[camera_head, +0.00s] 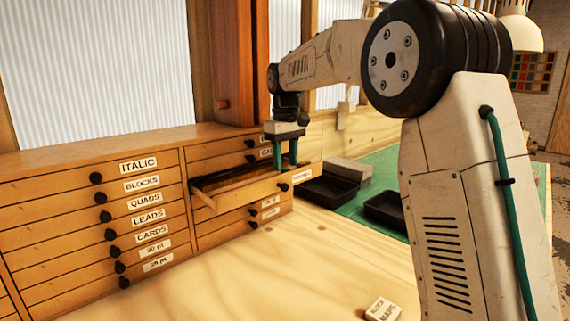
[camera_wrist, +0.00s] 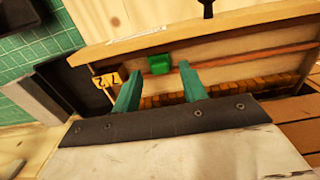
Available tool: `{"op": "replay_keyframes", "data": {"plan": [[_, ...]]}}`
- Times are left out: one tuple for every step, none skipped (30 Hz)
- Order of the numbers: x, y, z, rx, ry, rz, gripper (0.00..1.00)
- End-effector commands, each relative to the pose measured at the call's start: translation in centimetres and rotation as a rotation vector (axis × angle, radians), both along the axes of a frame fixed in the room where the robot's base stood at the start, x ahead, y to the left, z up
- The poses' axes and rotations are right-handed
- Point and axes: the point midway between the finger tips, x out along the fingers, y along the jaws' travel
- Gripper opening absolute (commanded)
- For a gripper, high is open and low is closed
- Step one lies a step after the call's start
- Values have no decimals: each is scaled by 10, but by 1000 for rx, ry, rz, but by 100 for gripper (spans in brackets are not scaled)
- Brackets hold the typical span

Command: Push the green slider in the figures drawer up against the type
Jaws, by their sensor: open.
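The figures drawer (camera_head: 247,196) is pulled open from the right column of the cabinet; its label is too small to read surely. In the wrist view its inside (camera_wrist: 245,68) shows a small green slider (camera_wrist: 159,64) at a reddish rail near the drawer front. Brown type (camera_wrist: 235,87) lies in a row on the cabinet side, with a strip of bare floor between it and the slider. My gripper (camera_head: 285,164) is open and points down over the drawer. In the wrist view its teal fingers stand on either side of the slider; contact cannot be told.
A cabinet (camera_head: 85,212) of shut, labelled drawers stands left. Black trays (camera_head: 327,188) and a grey block (camera_head: 350,169) lie on a green mat (camera_head: 375,165) to the right. A block marked MAPS (camera_head: 383,309) lies on the bench, whose front middle is clear.

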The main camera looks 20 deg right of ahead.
Motion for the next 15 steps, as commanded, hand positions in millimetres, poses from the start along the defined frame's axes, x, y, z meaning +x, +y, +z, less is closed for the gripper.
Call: {"op": "replay_keyframes", "data": {"plan": [[0, 0, 9, 0, -3, 0, 43], [0, 0, 15, 0, -4, 0, 43], [0, 0, 22, 0, -3, 0, 43], [1, 0, 28, 0, -4, 0, 43], [0, 0, 33, 0, -3, 0, 43], [0, 0, 39, 0, -3, 0, 43], [0, 0, 43, 0, -3, 0, 43], [0, 0, 47, 0, -2, 0, 43], [0, 0, 52, 0, -2, 0, 43], [0, 0, 55, 0, -2, 0, 43], [0, 0, 57, 0, -1, 0, 43], [0, 0, 59, 0, 0, 0, 43], [0, 0, 61, 0, -1, 0, 43], [0, 0, 62, 0, -1, 0, 43], [0, 0, 62, 0, -1, 0, 43]]}}
